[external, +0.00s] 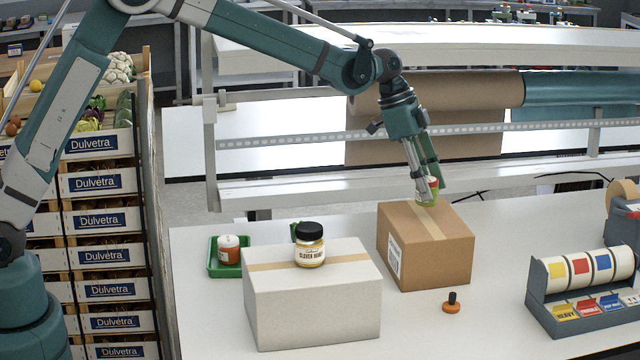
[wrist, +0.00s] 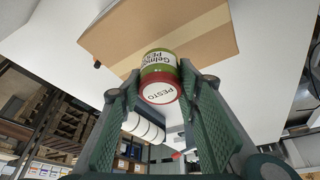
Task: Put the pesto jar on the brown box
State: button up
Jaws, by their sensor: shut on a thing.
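The pesto jar (wrist: 160,82), green with a red lid marked PESTO, is between the fingers of my gripper (wrist: 158,100) in the wrist view. In the external view my gripper (external: 428,188) is shut on the jar (external: 427,198) at the top of the brown box (external: 425,262). The jar is upright, right at the box's top face near its back edge. I cannot tell whether its base touches the cardboard. The brown box also shows in the wrist view (wrist: 110,35), behind the jar.
A white box (external: 315,310) with a honey jar (external: 310,246) on it stands left of the brown box. A green tray (external: 214,268) holding a red-labelled jar (external: 229,250) is behind it. An orange-based stamp (external: 452,307) and a label dispenser (external: 580,290) are at right.

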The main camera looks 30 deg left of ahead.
dwell(0.3)
jog(key=shift+f, duration=1.85)
jog(key=shift+f, duration=0.15)
jog(key=o, duration=1)
jog(key=shift+v, duration=6.15)
jog(key=shift+d, duration=0.15)
